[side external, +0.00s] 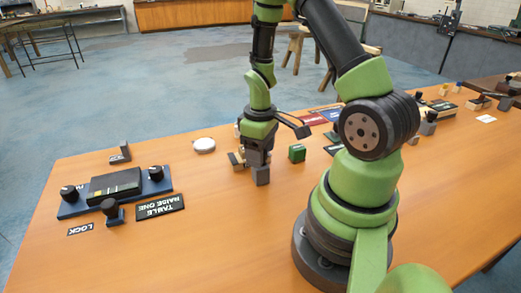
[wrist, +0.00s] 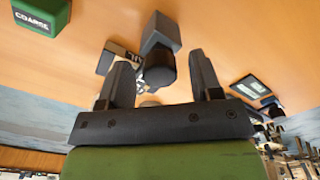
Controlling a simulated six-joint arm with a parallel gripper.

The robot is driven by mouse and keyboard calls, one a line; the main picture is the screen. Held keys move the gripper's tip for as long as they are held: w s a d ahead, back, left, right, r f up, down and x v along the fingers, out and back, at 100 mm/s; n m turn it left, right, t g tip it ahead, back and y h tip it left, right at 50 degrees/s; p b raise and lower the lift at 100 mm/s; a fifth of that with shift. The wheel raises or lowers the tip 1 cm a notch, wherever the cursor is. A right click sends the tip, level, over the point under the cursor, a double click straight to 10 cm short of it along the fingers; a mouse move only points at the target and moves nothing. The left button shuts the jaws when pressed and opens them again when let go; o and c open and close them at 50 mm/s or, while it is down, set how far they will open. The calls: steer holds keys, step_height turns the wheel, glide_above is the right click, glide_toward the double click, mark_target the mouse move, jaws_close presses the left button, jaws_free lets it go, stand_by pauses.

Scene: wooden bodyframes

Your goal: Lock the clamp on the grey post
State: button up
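A grey post (side external: 261,175) stands on the wooden table below my gripper (side external: 256,158) in the side external view. In the wrist view the grey post (wrist: 162,32) carries a round black knob-like top (wrist: 158,68). My gripper (wrist: 161,78) has its two dark fingers apart, one on each side of this black top. Gaps show between top and fingers, so I see no grip. Whether the black top is the clamp, and how it is set, I cannot tell. In the side external view the gripper hides the upper part of the post.
A green block marked COARSE (side external: 297,152) stands close right of the post. A white disc (side external: 204,145) lies behind left. The front middle is clear.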

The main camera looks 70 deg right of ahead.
step_height(320, 180, up, 10)
stand_by(0.7)
stand_by(0.4)
steer(key=s+a+r+m+t+y, duration=0.1)
steer(key=s+a+r+m+t, duration=0.1)
steer(key=a+r, duration=0.5)
steer(key=s+a+r+m+t+y, duration=0.1)
steer(key=s+a+r+t, duration=0.4)
steer(key=a+r, duration=0.2)
steer(key=shift+a+r+m, duration=0.2)
steer(key=shift+a+m, duration=0.2)
steer(key=shift+a, duration=0.35)
